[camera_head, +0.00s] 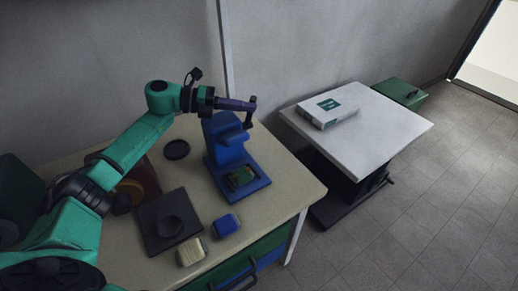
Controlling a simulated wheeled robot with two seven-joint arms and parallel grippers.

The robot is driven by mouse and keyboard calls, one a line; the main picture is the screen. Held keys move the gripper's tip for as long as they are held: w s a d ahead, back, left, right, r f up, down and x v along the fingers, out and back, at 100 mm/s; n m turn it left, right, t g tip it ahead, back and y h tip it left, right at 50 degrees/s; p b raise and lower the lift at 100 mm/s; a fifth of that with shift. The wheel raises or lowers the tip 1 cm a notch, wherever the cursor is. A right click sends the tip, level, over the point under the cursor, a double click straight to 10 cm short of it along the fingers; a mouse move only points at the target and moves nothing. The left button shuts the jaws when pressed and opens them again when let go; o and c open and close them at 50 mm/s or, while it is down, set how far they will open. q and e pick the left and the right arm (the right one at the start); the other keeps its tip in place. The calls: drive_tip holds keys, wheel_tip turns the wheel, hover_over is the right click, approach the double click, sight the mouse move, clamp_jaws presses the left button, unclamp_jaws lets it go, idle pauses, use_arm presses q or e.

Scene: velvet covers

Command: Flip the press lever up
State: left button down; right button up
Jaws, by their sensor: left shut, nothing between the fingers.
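The blue press (225,143) stands on the table, its flat base (258,185) reaching toward the front. A small dark and green item (242,178) lies on that base. My left arm comes in from the left, and my left gripper (240,105) is shut and empty at the top of the press. A dark bent piece (249,120) hangs at the gripper's end, beside the press head. I cannot tell whether it is the press lever or part of my gripper, nor whether they touch. My right gripper is out of view.
The cream table (285,178) also holds a black square plate (154,240), a round black disc (176,149), a blue block (226,226) and a beige block (191,251). A grey lift table (385,128) with a white box (327,108) stands to the right.

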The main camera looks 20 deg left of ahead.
use_arm(q)
drive_tip(key=shift+a, duration=0.1)
idle(0.4)
drive_tip(key=shift+s+a, duration=0.15)
drive_tip(key=shift+a, duration=0.2)
drive_tip(key=b+v, duration=0.3)
drive_tip(key=v, duration=1)
drive_tip(key=shift+s+a+b, duration=0.2)
drive_tip(key=shift+a+b, duration=0.05)
drive_tip(key=shift+b, duration=0.1)
drive_tip(key=shift+r, duration=0.15)
